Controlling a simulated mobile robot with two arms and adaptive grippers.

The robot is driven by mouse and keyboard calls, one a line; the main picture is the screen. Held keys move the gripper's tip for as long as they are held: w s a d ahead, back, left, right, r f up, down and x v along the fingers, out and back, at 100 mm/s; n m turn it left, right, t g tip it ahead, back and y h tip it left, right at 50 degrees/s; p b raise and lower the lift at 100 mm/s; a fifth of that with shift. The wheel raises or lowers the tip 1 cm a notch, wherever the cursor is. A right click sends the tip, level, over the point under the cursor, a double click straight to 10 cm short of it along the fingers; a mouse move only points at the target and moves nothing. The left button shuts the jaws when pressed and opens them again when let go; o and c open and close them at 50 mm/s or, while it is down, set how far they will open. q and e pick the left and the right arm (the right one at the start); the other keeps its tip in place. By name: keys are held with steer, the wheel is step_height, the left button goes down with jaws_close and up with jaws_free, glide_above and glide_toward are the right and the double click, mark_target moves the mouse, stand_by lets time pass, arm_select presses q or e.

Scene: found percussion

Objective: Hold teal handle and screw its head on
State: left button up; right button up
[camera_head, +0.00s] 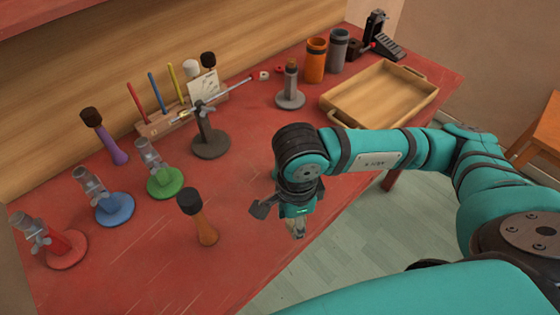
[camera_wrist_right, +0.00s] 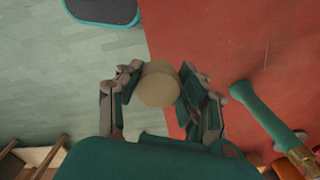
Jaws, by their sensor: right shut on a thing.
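I cannot tell for sure whether this is the mallet head. The teal handle (camera_wrist_right: 268,116), with a brass-coloured end, shows over the red table to the right of the gripper in the wrist view, apart from it. I cannot tell whether it stands or lies. I cannot make it out in the head view, where my arm covers part of the table. My left gripper is out of view.
On the red table (camera_head: 130,265) stand an orange-handled mallet (camera_head: 204,224), a purple-handled mallet (camera_head: 108,140), and red (camera_head: 66,249), blue (camera_head: 113,208) and green (camera_head: 166,182) clamp stands. A grey stand (camera_head: 210,144) holds a rod. A wooden tray (camera_head: 333,110) sits at back right.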

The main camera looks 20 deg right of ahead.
steer(key=w+d+r+n, duration=0.2)
steer(key=n, duration=0.7)
steer(key=w+d+r+n, duration=0.2)
steer(key=w+r+n, duration=0.1)
steer(key=n, duration=0.7)
steer(key=shift+r+n, duration=0.2)
steer(key=shift+n, duration=0.1)
